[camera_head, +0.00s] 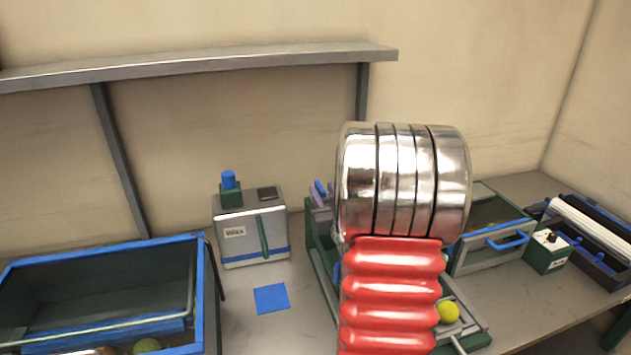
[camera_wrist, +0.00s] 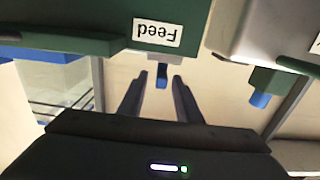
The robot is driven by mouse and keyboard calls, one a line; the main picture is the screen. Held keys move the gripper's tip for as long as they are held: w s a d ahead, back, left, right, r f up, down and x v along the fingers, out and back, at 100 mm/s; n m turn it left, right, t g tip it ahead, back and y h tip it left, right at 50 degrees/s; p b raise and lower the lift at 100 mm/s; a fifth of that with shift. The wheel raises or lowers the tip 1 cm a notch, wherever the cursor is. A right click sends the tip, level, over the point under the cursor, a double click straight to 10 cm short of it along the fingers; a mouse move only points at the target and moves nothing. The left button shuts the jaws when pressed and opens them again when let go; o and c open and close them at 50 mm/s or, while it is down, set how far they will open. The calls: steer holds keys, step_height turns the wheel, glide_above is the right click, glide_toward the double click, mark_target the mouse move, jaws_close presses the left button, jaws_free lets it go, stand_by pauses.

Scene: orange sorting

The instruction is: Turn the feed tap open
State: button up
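The feed tap (camera_wrist: 161,76) is a small blue lever under a white "Feed" label (camera_wrist: 155,32) on a dark green housing (camera_wrist: 60,42), in the wrist view, which looks upside down. My gripper (camera_wrist: 159,78) is open, with its two dark fingers on either side of the tap. A gap shows between the tap and each finger, so it is not gripped. In the head view my red and metal arm hides most of the feed unit and the gripper. How far the tap is turned cannot be told.
A silver box labelled "Wax" (camera_head: 235,232) with a blue-topped green knob stands left of my arm. A blue square (camera_head: 271,298) lies before it. A blue-rimmed bin (camera_head: 205,290) is at left. A grey drawer box (camera_head: 482,262) and small green box (camera_head: 545,258) are at right.

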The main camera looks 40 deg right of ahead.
steer(key=x, duration=0.7)
steer(key=shift+a, duration=0.1)
jaws_close()
stand_by(0.3)
